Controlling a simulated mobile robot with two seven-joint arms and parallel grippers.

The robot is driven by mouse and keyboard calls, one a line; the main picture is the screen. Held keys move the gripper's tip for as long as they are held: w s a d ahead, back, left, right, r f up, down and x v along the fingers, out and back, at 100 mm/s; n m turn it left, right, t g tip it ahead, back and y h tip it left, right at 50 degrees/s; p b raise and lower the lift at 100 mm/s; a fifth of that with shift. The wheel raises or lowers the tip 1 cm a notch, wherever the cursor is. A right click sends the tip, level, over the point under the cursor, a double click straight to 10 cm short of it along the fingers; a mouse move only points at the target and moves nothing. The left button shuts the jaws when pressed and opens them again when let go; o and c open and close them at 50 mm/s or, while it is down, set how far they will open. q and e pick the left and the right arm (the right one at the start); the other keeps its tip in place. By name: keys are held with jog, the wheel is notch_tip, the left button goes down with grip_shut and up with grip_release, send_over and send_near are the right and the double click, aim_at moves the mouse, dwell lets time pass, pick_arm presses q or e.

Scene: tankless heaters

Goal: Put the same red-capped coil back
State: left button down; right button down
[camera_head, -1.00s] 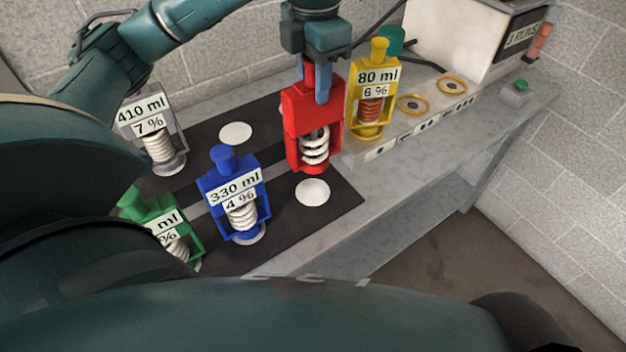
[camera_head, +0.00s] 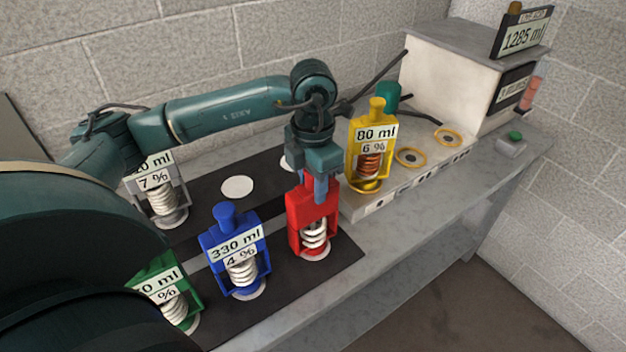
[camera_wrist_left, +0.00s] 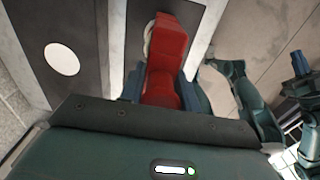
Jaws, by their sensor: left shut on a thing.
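The red-capped coil (camera_head: 313,236) has a red frame around a white spiral. It stands upright over a white disc at the right front of the black mat (camera_head: 335,268), and looks to be on or very close to it. My left gripper (camera_head: 320,185) is above it, shut on its red top. In the left wrist view the red coil (camera_wrist_left: 168,55) sits between the gripper's fingers (camera_wrist_left: 160,88). Its label does not show. My right gripper is not visible in the head view; an arm of mine shows at the right of the wrist view.
A blue coil unit (camera_head: 236,250), a green one (camera_head: 175,290) and a grey one (camera_head: 160,190) stand on the mat to the left. A yellow one (camera_head: 371,150) stands on the rig beside two empty ringed seats. A white disc (camera_head: 237,187) on the mat is bare.

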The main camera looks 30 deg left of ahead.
pick_arm(q)
jog(key=c, duration=1.5)
grip_release()
jog(key=shift+f, duration=0.1)
jog(key=o, duration=0.5)
notch_tip(320, 180, up, 12)
jog(key=shift+r, duration=0.2)
